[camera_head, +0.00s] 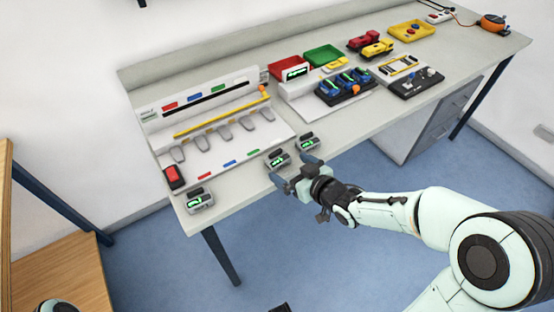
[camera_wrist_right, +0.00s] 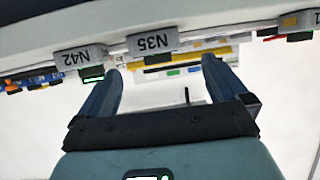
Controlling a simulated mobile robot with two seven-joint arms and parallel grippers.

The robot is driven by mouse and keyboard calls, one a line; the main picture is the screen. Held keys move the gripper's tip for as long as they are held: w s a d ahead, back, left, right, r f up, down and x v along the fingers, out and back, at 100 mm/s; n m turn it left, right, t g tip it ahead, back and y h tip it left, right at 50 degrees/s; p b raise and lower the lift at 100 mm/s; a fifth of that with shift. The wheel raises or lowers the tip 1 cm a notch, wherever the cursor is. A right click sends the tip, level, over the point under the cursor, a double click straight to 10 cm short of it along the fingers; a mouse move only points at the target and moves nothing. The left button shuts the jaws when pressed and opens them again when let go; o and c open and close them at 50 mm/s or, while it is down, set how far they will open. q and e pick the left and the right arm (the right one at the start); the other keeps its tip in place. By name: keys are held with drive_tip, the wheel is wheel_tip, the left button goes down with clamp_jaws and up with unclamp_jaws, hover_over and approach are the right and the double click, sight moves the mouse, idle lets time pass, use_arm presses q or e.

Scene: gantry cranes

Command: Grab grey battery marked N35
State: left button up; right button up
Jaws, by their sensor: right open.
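The grey battery marked N35 (camera_wrist_right: 152,41) shows its label upside down in the right wrist view, ahead of and between my right gripper's fingers. It appears to be the middle one of the grey batteries at the table's front edge in the head view (camera_head: 279,160). My right gripper (camera_head: 296,171) is open and empty, just in front of the table edge. Its blue fingers also show in the right wrist view (camera_wrist_right: 160,85), apart from the battery. My left gripper cannot be made out.
A battery marked N42 (camera_wrist_right: 80,60) sits close beside N35, at right in the head view (camera_head: 308,143). Another grey battery (camera_head: 200,202) is at the front left. A white rack (camera_head: 203,98) and a dark tray of blue items (camera_head: 345,88) stand behind.

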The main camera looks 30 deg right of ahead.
sight(282, 162)
drive_tip(key=shift+w+a+f, duration=0.1)
drive_tip(key=shift+w+f, duration=0.2)
drive_tip(key=shift+w, duration=0.35)
drive_tip(key=x, duration=0.4)
drive_tip(key=shift+w+d+f+b, duration=0.1)
drive_tip(key=shift+d+f+b, duration=0.2)
drive_tip(key=shift+f, duration=0.05)
drive_tip(key=shift+w+f, duration=0.15)
drive_tip(key=shift+w, duration=0.35)
drive_tip(key=c, duration=1.1)
